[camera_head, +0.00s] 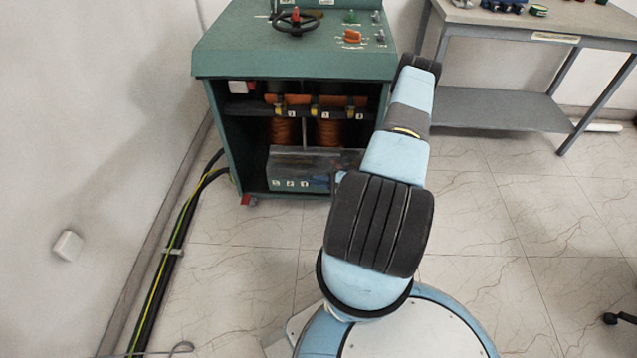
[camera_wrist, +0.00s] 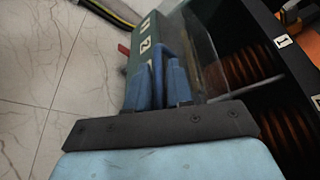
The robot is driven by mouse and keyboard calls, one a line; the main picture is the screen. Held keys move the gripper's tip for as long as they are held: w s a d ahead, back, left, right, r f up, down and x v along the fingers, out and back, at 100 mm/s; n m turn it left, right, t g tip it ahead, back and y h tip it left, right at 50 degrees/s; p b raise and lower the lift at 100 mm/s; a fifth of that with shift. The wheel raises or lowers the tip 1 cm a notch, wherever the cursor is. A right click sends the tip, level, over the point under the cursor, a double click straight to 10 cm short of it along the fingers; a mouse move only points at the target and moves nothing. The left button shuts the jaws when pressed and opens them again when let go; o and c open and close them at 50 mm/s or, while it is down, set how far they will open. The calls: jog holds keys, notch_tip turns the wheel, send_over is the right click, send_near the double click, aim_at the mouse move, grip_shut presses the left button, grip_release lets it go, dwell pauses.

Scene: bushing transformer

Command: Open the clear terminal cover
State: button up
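The clear terminal cover (camera_head: 318,160) is a see-through panel low in the open front of the green transformer cabinet. In the wrist view the clear cover (camera_wrist: 207,62) rises behind and to the right of my fingers, with a dark green strip bearing white number labels beside it. My gripper (camera_wrist: 158,75) has blue fingers close together, right at the labelled strip and the cover's edge. Whether they touch or grip the cover cannot be told. In the head view my arm hides nearly all of the gripper and the cover's right end.
Orange coils (camera_head: 283,131) stand inside the cabinet (camera_head: 225,130) behind the cover. Black and yellow-green cables (camera_head: 172,250) run along the left wall. A grey workbench (camera_head: 520,105) stands at right. The tiled floor (camera_head: 480,230) right of my arm is mostly clear.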

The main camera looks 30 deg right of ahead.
jog(key=shift+c, duration=0.4)
grip_shut()
jog(key=shift+a, duration=0.1)
